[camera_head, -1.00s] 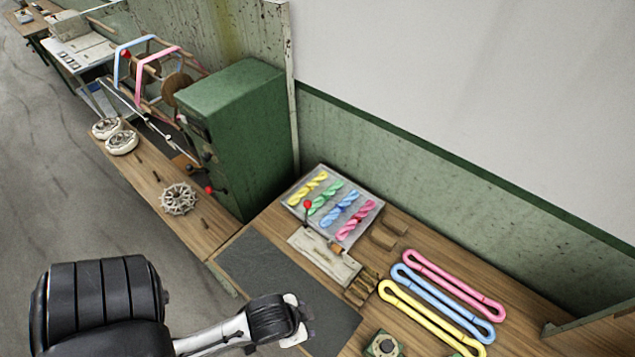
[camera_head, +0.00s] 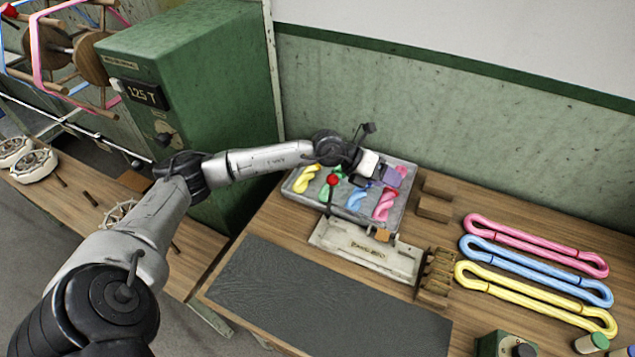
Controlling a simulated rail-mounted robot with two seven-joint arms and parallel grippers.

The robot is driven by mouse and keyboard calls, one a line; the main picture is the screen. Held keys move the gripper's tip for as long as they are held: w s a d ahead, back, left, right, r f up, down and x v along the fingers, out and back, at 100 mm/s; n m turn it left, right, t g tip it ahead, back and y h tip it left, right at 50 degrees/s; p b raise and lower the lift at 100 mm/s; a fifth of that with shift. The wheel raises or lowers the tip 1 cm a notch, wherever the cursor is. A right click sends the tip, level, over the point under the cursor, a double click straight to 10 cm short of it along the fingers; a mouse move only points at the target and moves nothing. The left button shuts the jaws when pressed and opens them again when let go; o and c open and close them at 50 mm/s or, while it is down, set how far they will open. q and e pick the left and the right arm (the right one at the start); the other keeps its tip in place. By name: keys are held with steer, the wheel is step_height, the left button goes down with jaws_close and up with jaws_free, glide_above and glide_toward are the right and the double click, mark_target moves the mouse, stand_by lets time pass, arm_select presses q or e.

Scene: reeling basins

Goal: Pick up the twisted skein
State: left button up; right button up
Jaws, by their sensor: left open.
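Several twisted skeins lie side by side in a grey tray (camera_head: 292,187) at the back of the bench: yellow (camera_head: 306,181), green (camera_head: 325,194), blue (camera_head: 356,199) and pink (camera_head: 384,206). My left gripper (camera_head: 392,177) is open above the tray's back right part, over the far ends of the blue and pink skeins. My left wrist and gripper hide parts of the green, blue and pink skeins. I see no skein between the fingers, and I cannot tell whether they touch one. My right gripper is not in view.
Pink, blue and yellow loop skeins (camera_head: 535,283) lie farther right. A green cabinet (camera_head: 215,90) stands left; the dark mat (camera_head: 320,305) is clear.

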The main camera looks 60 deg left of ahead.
arm_select(q)
steer(key=s+a+f+n+g+y+b, duration=0.1)
steer(key=s+a+g+y+b, duration=0.15)
steer(key=a, duration=0.55)
steer(key=s+a+f+n+g+y+b, duration=0.15)
steer(key=a+y, duration=0.25)
steer(key=a, duration=0.4)
steer(key=s+a+f+n+g+y+b, duration=0.1)
steer(key=s+a+y+b, duration=0.15)
steer(key=a, duration=0.65)
steer(key=shift+y, duration=0.5)
steer(key=x, duration=0.2)
steer(key=b+x, duration=0.1)
steer(key=x, duration=0.4)
steer(key=shift+w+a+b, duration=0.1)
steer(key=shift+a+b, duration=0.2)
steer(key=shift+b, duration=0.1)
steer(key=shift+x, duration=0.8)
steer(key=shift+b+x, duration=1.1)
steer(key=shift+x, duration=1.5)
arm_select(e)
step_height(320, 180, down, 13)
arm_select(q)
steer(key=shift+c, duration=0.2)
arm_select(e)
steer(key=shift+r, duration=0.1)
arm_select(q)
steer(key=c, duration=0.7)
steer(key=shift+o, duration=0.2)
